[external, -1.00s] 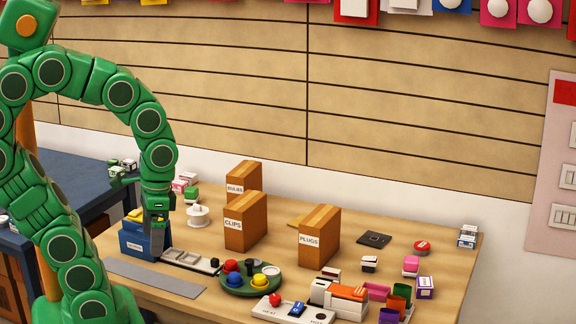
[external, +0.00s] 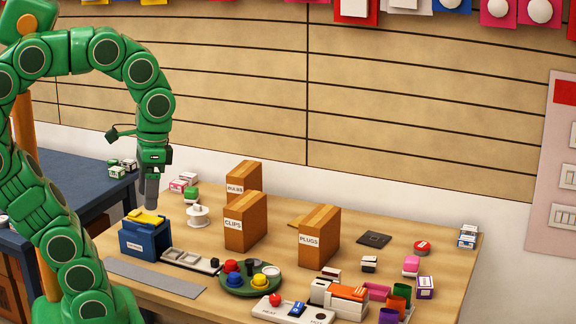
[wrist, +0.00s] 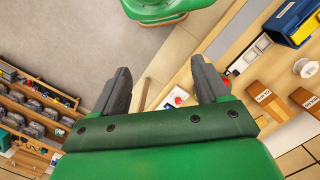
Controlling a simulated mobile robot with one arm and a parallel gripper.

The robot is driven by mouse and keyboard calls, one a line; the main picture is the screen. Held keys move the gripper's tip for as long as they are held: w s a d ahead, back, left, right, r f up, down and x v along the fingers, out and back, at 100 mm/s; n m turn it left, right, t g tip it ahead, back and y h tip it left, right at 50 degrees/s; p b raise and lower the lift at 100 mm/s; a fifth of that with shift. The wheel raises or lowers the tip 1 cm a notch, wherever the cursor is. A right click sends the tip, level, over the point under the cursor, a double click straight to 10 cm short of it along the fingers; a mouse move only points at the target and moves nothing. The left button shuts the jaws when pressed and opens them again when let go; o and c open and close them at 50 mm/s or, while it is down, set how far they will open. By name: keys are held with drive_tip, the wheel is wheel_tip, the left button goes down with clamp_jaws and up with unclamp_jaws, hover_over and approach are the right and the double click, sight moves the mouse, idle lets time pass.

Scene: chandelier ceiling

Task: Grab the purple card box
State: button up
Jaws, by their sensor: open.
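The purple card box (external: 425,287) is a small box with a white label on its front. It stands at the right end of the wooden table in the external view, beside the coloured cups. I cannot make it out in the wrist view. My gripper (external: 151,195) hangs above the blue box at the table's left side, far to the left of the purple card box. In the wrist view my gripper (wrist: 160,76) has its two dark fingers spread apart, with nothing between them.
A blue box (external: 145,238) with yellow contents is below my gripper. Cartons marked CLIPS (external: 245,222) and PLUGS (external: 319,237) stand mid-table. A green round tray (external: 250,291), an orange-and-white device (external: 340,298) and cups (external: 402,292) crowd the front. Bare table lies around the dark square pad (external: 374,239).

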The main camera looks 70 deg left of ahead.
wheel_tip(320, 180, up, 7)
drive_tip(key=w+d+r+n+t+h, duration=0.15)
drive_tip(key=w+d+n, duration=0.25)
drive_tip(key=w, duration=0.8)
drive_tip(key=w+d+n+t+h, duration=0.3)
drive_tip(key=w+d+n, duration=0.15)
drive_tip(key=w, duration=0.65)
drive_tip(key=w+d+r+n+t+h, duration=0.1)
drive_tip(key=w+d+n+t+h, duration=0.25)
drive_tip(key=w, duration=0.85)
drive_tip(key=w+a+f+n+t+y, duration=0.1)
drive_tip(key=w+a+n+t, duration=0.2)
drive_tip(key=w+a+n, duration=0.55)
drive_tip(key=w+a+f+n+t+y, duration=0.1)
drive_tip(key=w+a+n+t, duration=0.2)
drive_tip(key=w+n, duration=1.05)
drive_tip(key=m, duration=0.3)
approach(420, 281)
drive_tip(key=shift+w+f, duration=0.1)
drive_tip(key=shift+w, duration=0.3)
drive_tip(key=shift+w+d+f, duration=0.25)
drive_tip(key=shift+w+f, duration=0.25)
drive_tip(key=shift+d+x, duration=0.2)
drive_tip(key=shift+x, duration=3.05)
drive_tip(key=shift+r, duration=0.2)
